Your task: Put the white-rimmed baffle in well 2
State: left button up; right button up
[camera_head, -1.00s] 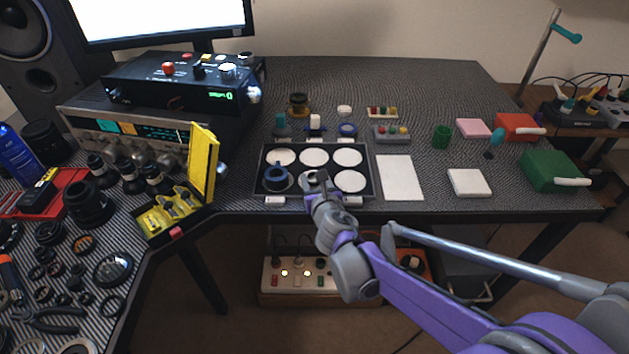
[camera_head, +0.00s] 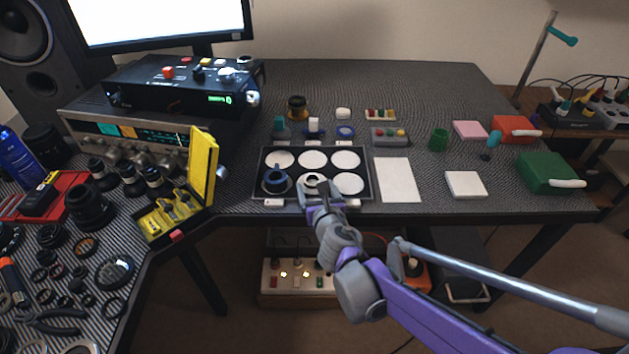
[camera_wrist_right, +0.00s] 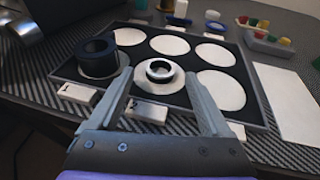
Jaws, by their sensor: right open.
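The white-rimmed baffle (camera_wrist_right: 158,70), a small ring with a dark centre, lies in the front middle well of the six-well tray (camera_wrist_right: 65,72). It shows in the head view (camera_head: 314,179) just beyond my right gripper. My right gripper (camera_wrist_right: 160,78) is open, with one finger on each side of the baffle and a gap visible between. In the head view the right gripper (camera_head: 322,188) is over the tray's front edge. My left gripper is not in view.
A dark blue ring part (camera_head: 276,181) occupies the front left well. The other wells show bare white discs.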

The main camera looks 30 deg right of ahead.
jog(key=p+v, duration=0.2)
jog(key=v, duration=0.6)
jog(key=s+a+f+m+g+y, duration=0.2)
jog(key=s+a+f+m+g, duration=0.2)
jog(key=s+m, duration=0.5)
jog(key=s+a+f+m+g+y, duration=0.3)
jog(key=s+m, duration=0.7)
jog(key=m, duration=1.3)
jog(key=a+f+g, duration=0.2)
jog(key=a+f, duration=0.1)
jog(key=shift+s+a+f, duration=0.2)
jog(key=shift+f, duration=0.05)
jog(key=shift+r, duration=0.15)
